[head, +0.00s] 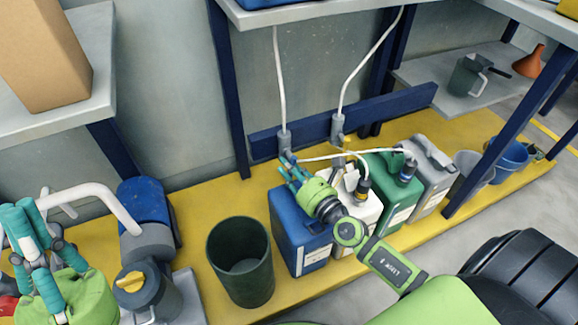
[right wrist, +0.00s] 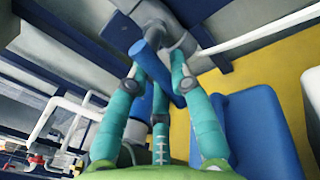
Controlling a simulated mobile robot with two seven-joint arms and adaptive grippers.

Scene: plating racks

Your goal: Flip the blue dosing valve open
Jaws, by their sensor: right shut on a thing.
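The blue dosing valve's lever (right wrist: 152,68) runs between the teal fingers of my right gripper (right wrist: 158,85) in the right wrist view. It joins a grey valve body (right wrist: 182,45) on the pipe. In the head view my right gripper (head: 293,170) is at the grey valve fitting (head: 284,140), above the blue canister (head: 296,232). It is shut on the lever, and its fingers hide most of the lever there. My left gripper (head: 36,232) is at the lower left beside a white pipe; its fingers overlap, so its opening is unclear.
A second grey fitting (head: 337,127) stands just right of the valve. White, green (head: 389,168) and grey canisters (head: 432,170) line the yellow platform (head: 200,208). A dark green bin (head: 241,232) stands left of the blue canister. White hoses (head: 278,75) run up to the shelf.

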